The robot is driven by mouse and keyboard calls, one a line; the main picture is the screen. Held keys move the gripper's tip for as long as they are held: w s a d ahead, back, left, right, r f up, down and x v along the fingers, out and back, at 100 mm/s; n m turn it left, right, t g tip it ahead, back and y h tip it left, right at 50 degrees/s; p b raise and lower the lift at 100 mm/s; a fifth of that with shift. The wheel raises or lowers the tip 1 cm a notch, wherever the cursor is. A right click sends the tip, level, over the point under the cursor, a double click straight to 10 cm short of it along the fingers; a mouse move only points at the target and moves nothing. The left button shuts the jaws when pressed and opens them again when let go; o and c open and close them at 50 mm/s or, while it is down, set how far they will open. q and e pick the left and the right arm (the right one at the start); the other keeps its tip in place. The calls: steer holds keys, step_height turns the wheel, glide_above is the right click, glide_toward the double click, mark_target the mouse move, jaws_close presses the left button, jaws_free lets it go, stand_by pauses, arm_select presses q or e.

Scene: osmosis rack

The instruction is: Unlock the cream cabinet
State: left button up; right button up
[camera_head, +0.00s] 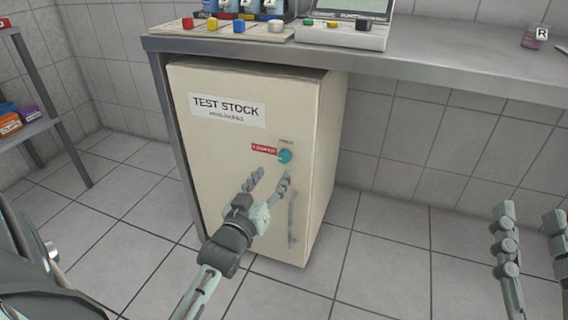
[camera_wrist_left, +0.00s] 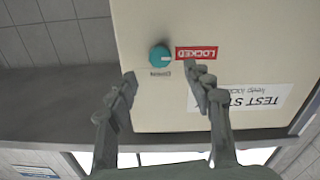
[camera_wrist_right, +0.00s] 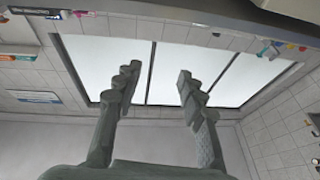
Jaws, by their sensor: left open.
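The cream cabinet (camera_head: 215,160) stands under the metal bench, its door shut, with a "TEST STOCK" label. A round teal knob (camera_head: 285,156) sits on the door beside a red tag (camera_head: 265,149); in the left wrist view the tag (camera_wrist_left: 197,53) reads "LOCKED" next to the knob (camera_wrist_left: 160,56). A grey vertical handle (camera_head: 292,218) is below the knob. My left gripper (camera_head: 271,179) is open and empty, just below and in front of the knob, apart from it. My right gripper (camera_head: 532,218) is open and empty at the far right, away from the cabinet.
The metal bench top (camera_head: 430,50) overhangs the cabinet and carries coloured blocks and a device (camera_head: 345,30). A small jar (camera_head: 534,37) stands at its right. A shelf (camera_head: 40,125) with boxes is at the left. The tiled floor right of the cabinet is clear.

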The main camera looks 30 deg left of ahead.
mark_target(283, 159)
arm_select(q)
steer(key=shift+b+x, duration=0.35)
steer(key=shift+x, duration=2.85)
arm_select(e)
steer(key=shift+s+d+r+t, duration=0.15)
steer(key=shift+r+t, duration=0.3)
steer(key=shift+s+d+r+t, duration=0.1)
steer(key=shift+s+r+t, duration=0.05)
steer(key=shift+r+t, duration=0.3)
arm_select(q)
steer(key=shift+d, duration=0.1)
arm_select(e)
steer(key=shift+f, duration=0.1)
arm_select(q)
steer(key=c, duration=1.2)
